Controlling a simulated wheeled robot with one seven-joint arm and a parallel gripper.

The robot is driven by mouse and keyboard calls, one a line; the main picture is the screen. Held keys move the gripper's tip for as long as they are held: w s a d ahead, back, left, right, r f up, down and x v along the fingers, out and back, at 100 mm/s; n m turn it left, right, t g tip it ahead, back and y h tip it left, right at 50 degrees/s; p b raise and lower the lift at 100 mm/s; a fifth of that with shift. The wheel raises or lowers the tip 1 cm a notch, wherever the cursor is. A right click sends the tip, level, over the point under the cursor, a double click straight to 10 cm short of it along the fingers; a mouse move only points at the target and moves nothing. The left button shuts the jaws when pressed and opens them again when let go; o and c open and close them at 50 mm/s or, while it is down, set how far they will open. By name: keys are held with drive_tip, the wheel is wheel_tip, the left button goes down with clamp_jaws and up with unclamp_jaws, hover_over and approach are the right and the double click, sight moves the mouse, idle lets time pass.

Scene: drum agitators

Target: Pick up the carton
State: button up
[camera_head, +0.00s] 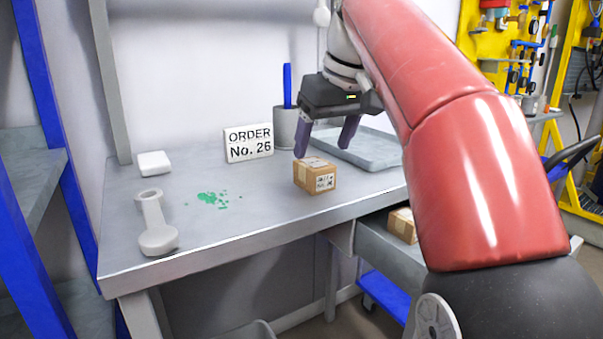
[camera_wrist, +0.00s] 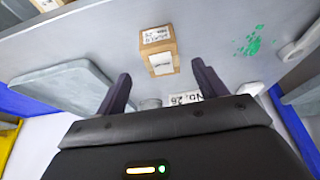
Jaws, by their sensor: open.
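A small brown carton (camera_head: 315,176) with a white printed label stands on the grey workbench, right of the order sign. My gripper (camera_head: 328,145) is above and behind the carton in the head view, its two purple fingers apart and empty. In the wrist view the carton (camera_wrist: 158,50) shows beyond the fingertips, roughly in line with the gap of my gripper (camera_wrist: 162,82). The fingers do not appear to touch it. My red arm hides part of the bench's right side.
A grey tray (camera_head: 365,150) lies behind the carton. A blue pen stands in a grey cup (camera_head: 286,128) by the "ORDER No. 26" sign (camera_head: 248,143). A wrench-like part (camera_head: 155,225), a white block (camera_head: 154,163) and a green stain are at left. Another carton (camera_head: 402,225) sits lower right.

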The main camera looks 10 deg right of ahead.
sight(315, 163)
drive_tip(key=b+x, duration=0.1)
drive_tip(key=x, duration=0.5)
drive_tip(key=shift+w+a, duration=0.15)
drive_tip(key=shift+w, duration=0.05)
drive_tip(key=shift+c, duration=0.4)
drive_tip(key=c, duration=1)
